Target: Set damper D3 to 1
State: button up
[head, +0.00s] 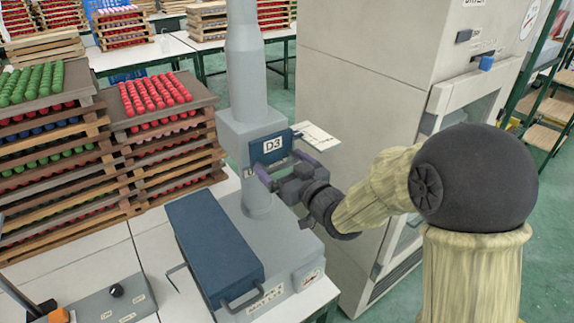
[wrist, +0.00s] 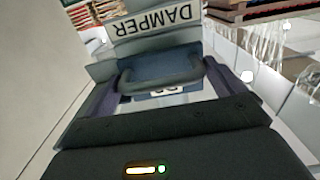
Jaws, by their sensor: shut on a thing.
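Damper D3 shows in the head view as a blue plate (head: 270,146) with a white "D3" label, on the grey box around a vertical duct (head: 245,70). My gripper (head: 283,167) is at the front of this plate, its purple fingers reaching to either side. In the wrist view the fingers flank a dark curved handle (wrist: 160,82) on the blue plate, and my gripper (wrist: 163,88) is shut on it. A "DAMPER" sign (wrist: 155,20) appears upside down beyond it. The D3 label is partly hidden there. Lettering below the plate is mostly covered, and I cannot read a setting.
A blue lid (head: 210,240) with a handle lies on the grey machine below. A tall grey cabinet (head: 355,90) stands close on the right. Stacked wooden trays (head: 160,170) with red pieces stand left. A control panel (head: 115,300) is at lower left.

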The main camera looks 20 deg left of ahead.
jog(key=o, duration=1)
jog(key=shift+o, duration=0.2)
jog(key=b+v, duration=0.8)
jog(key=v, duration=0.9)
jog(key=shift+s, duration=0.15)
jog(key=shift+d, duration=0.1)
